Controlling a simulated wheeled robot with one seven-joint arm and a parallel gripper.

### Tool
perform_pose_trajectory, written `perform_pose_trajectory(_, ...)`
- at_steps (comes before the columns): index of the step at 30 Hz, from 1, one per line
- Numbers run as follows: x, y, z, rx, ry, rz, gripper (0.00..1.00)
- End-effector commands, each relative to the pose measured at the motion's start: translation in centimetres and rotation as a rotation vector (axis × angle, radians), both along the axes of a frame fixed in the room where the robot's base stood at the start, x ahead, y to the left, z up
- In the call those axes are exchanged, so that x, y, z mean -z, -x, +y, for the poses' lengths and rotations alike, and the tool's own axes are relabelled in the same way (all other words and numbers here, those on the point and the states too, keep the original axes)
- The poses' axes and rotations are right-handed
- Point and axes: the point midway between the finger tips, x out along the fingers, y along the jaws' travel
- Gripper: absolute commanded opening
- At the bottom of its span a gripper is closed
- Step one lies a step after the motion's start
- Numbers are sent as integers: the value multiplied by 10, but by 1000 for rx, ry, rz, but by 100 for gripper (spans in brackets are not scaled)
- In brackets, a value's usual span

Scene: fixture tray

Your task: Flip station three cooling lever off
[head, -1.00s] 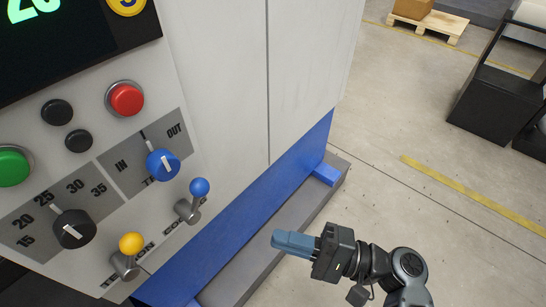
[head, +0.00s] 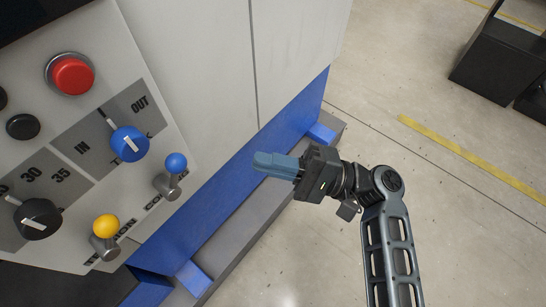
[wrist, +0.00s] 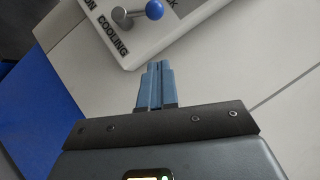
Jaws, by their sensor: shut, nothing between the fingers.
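The cooling lever is a grey metal stick with a blue ball knob (head: 176,162) at the lower right of the machine's control panel in the head view. In the wrist view the blue knob (wrist: 154,10) is at the top, with the word COOLING printed beside its base. The lever sticks out from the panel. My gripper (head: 262,163) is to the right of the lever in the head view, apart from it, with its blue fingers pointing left toward the panel. In the wrist view the fingers (wrist: 155,66) are together and empty, below the lever.
A yellow-knobbed lever (head: 106,226) stands just left of the blue one. A blue dial (head: 129,143), a black dial (head: 38,219) and a red button (head: 72,74) are on the panel. A blue and grey base ledge (head: 250,215) runs below.

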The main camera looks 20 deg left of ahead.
Motion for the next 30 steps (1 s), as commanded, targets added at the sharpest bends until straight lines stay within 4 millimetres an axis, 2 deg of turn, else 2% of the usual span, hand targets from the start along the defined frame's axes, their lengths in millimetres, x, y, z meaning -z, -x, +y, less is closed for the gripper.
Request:
perform_pose_trajectory(1, -5, 3, 11, -5, 0, 0, 0)
perform_pose_trajectory(10, -20, 13, 66, -3, 0, -1, 0)
perform_pose_trajectory(12, -25, 23, 69, -2, 0, 0, 0)
perform_pose_trajectory(18, -33, 38, 79, -1, 0, 0, 0)
perform_pose_trajectory(30, -34, 41, 81, 1, 0, 0, 0)
